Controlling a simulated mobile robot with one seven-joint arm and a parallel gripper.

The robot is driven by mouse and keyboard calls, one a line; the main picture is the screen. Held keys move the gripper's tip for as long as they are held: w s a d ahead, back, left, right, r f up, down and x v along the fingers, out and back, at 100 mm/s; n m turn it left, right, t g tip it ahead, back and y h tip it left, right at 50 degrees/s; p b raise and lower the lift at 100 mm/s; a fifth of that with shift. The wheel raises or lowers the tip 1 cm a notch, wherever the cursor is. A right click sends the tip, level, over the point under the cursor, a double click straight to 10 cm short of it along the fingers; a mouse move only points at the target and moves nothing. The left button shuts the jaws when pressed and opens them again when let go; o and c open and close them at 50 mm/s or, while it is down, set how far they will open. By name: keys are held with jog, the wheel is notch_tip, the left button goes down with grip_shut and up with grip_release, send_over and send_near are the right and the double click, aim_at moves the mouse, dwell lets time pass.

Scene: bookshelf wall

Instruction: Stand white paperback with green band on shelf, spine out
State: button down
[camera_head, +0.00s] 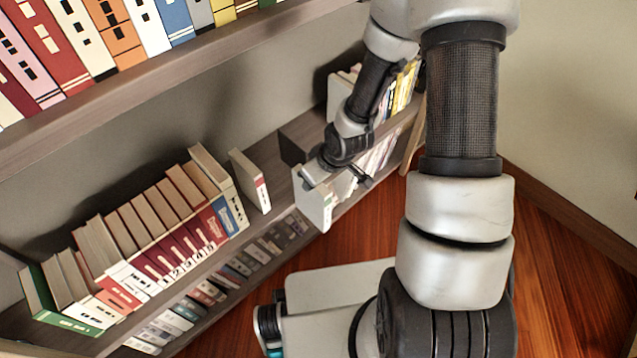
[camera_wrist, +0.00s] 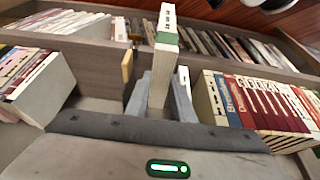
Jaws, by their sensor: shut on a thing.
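The white paperback with the green band (camera_head: 314,205) is held in my gripper (camera_head: 336,178) at the front edge of the middle shelf (camera_head: 225,262). In the wrist view the book (camera_wrist: 166,28) stands out between the two grey fingers (camera_wrist: 162,100). My gripper is shut on the book. In the head view the fingers hide part of the book, and I cannot tell whether it touches the shelf.
A row of books (camera_head: 165,225) fills the shelf further left; more books (camera_head: 400,90) stand to the right. The upper shelf (camera_head: 150,75) hangs above.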

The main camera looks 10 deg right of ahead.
jog(key=w+a+b, duration=0.2)
jog(key=w+a, duration=0.3)
jog(key=w, duration=0.2)
jog(key=w+a+f+b, duration=0.1)
jog(key=w+a+b, duration=0.1)
jog(key=w+a, duration=0.3)
jog(key=w, duration=0.3)
jog(key=shift+f, duration=0.25)
dwell(0.4)
